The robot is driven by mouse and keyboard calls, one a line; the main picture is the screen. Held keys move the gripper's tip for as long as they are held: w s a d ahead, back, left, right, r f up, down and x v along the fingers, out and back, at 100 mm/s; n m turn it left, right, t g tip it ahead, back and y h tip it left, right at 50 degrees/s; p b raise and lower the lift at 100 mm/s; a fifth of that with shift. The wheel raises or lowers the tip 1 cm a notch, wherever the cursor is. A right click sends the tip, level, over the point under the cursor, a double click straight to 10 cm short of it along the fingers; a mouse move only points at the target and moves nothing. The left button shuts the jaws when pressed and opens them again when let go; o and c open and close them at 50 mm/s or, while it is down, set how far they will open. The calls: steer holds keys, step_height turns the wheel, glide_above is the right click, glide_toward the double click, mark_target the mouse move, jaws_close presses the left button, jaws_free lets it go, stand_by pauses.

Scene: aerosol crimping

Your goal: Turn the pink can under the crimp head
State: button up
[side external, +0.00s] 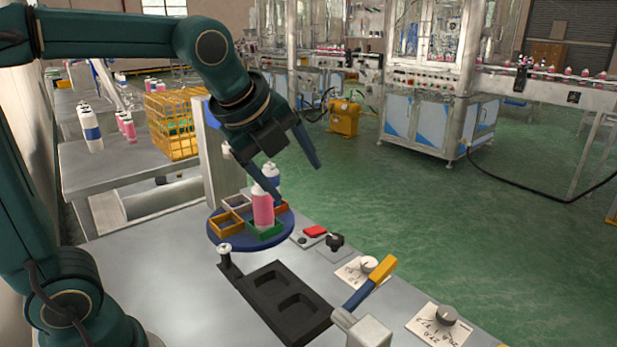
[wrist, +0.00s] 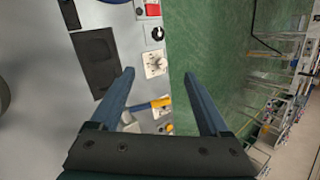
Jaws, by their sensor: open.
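The pink can (side external: 262,208) with a white top stands upright in the green-framed compartment of a round blue turntable (side external: 222,237). A blue and white can (side external: 272,174) stands behind it, partly hidden. My gripper (side external: 298,182) is open and empty above and to the right of the turntable. One finger appears close to the pink can in the side view; I cannot tell whether it touches. In the wrist view my gripper (wrist: 162,88) has its fingers wide apart with nothing between them. The crimp head cannot be made out clearly; my gripper covers part of that area.
A black tray (side external: 262,310) with two recesses lies on the grey bench in front of the turntable. A red button (side external: 315,231), a black knob (side external: 335,242), dials and a yellow-handled lever (side external: 383,270) line the right edge. A grey post (side external: 212,160) stands behind the turntable.

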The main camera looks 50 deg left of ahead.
steer(key=w+a+f+m, duration=0.1)
steer(key=w+f+m, duration=0.1)
steer(key=w+m, duration=0.3)
steer(key=m+g+y, duration=0.1)
steer(key=m+g, duration=0.2)
steer(key=m, duration=0.1)
glide_above(335, 238)
steer(key=s+d, duration=0.1)
steer(key=s, duration=0.1)
step_height(335, 238, down, 13)
steer(key=shift+d+x, duration=0.15)
steer(key=shift+x, duration=1.1)
steer(key=shift+d+x, duration=0.1)
steer(key=shift+x, duration=1.2)
steer(key=shift+s+f, duration=0.1)
jaws_close()
